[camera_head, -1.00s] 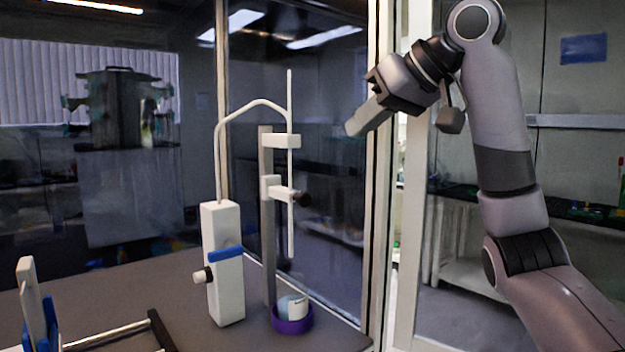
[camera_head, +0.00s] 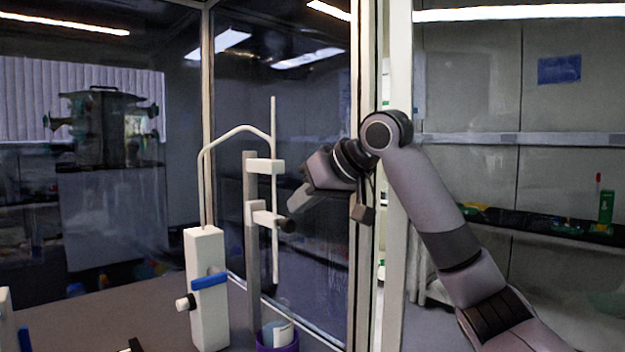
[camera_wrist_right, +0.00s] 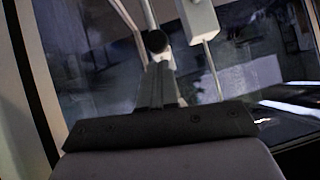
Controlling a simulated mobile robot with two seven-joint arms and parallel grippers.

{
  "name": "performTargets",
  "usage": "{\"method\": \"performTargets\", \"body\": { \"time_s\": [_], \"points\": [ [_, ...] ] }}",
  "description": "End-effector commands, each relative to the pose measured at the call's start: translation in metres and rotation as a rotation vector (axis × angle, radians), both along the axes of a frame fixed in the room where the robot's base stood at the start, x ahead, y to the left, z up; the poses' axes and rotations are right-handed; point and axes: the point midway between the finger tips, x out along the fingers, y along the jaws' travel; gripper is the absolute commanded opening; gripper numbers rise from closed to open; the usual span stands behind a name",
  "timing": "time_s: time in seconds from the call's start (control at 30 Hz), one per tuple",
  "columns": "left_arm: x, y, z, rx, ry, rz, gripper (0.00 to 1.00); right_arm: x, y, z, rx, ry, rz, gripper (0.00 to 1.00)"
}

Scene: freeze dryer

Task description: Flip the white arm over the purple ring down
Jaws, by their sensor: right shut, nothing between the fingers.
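The purple ring (camera_head: 278,346) is at the bottom of the head view, with a white and pale blue piece (camera_head: 277,333) inside it. Above it, a grey post (camera_head: 252,190) carries an upper white arm (camera_head: 265,166) and a lower white arm (camera_head: 262,217) with a black knob (camera_head: 287,226). A thin white rod (camera_head: 274,250) stands upright beside these arms. My right gripper (camera_head: 292,208) is shut and empty, its tip close to the knob; contact cannot be told. In the wrist view the fingers (camera_wrist_right: 160,85) point toward the knob (camera_wrist_right: 157,42). My left gripper is not in view.
A white box-shaped stand (camera_head: 207,300) with a blue band and a bent tube stands left of the post. Glass panels and a pale vertical frame (camera_head: 395,200) lie behind and right of the gripper.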

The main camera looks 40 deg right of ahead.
Motion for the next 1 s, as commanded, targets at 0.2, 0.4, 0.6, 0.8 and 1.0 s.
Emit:
{"method": "performTargets", "body": {
  "time_s": [0.2, 0.4, 0.6, 0.8, 1.0],
  "points": [
    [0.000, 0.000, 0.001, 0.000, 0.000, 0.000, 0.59, 0.001, 0.001, -0.010, 0.001, 0.000, -0.001, 0.00],
    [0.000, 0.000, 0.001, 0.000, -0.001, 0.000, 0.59, 0.001, 0.002, -0.011, 0.001, -0.001, -0.001, 0.00],
    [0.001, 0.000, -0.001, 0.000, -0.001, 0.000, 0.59, 0.001, 0.002, -0.014, 0.001, 0.000, -0.001, 0.00],
    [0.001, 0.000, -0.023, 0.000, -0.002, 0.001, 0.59, 0.001, 0.002, -0.054, 0.000, 0.003, 0.000, 0.00],
    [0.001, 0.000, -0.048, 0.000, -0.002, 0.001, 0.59, 0.001, 0.001, -0.105, -0.001, 0.003, -0.002, 0.00]
  ]
}}
